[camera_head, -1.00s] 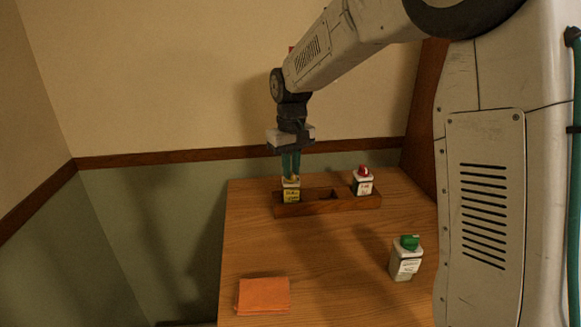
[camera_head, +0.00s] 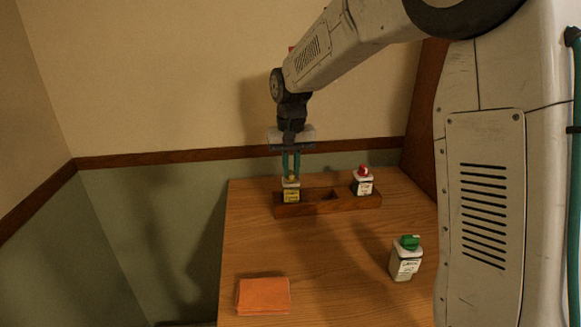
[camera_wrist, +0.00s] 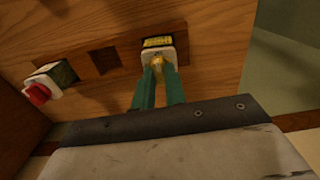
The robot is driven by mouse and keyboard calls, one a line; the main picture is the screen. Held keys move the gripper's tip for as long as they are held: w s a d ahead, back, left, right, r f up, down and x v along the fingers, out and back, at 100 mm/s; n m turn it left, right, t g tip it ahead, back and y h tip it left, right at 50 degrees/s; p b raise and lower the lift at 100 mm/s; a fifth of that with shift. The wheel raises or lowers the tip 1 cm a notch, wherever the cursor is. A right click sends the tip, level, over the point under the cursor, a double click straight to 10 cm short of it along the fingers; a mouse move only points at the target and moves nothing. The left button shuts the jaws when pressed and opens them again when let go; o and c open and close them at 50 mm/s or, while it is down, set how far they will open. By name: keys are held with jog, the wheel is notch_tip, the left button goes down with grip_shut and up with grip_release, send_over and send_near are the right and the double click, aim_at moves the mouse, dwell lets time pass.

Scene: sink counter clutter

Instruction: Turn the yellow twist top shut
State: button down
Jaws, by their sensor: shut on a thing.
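The bottle with the yellow twist top (camera_head: 291,179) stands upright in the left slot of a wooden rack (camera_head: 318,207) at the back of the table. Its label (camera_head: 291,195) is yellow. My gripper (camera_head: 291,172) points straight down over it, with its green fingers shut on the yellow top. In the wrist view the fingertips (camera_wrist: 158,68) close around the yellow top (camera_wrist: 156,60), and the white bottle shoulder shows just beyond. The fingers hide much of the top, so I cannot tell how far it is turned.
A bottle with a red top (camera_head: 363,180) stands in the rack's right end; the middle slot is empty. A bottle with a green top (camera_head: 406,260) stands at the right of the table. An orange cloth (camera_head: 263,295) lies at the front left. The table's middle is clear.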

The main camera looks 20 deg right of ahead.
aim_at(291, 172)
dwell(0.8)
jog(key=c, duration=1.4)
grip_release()
jog(key=shift+c, duration=0.2)
jog(key=shift+r, duration=3.9)
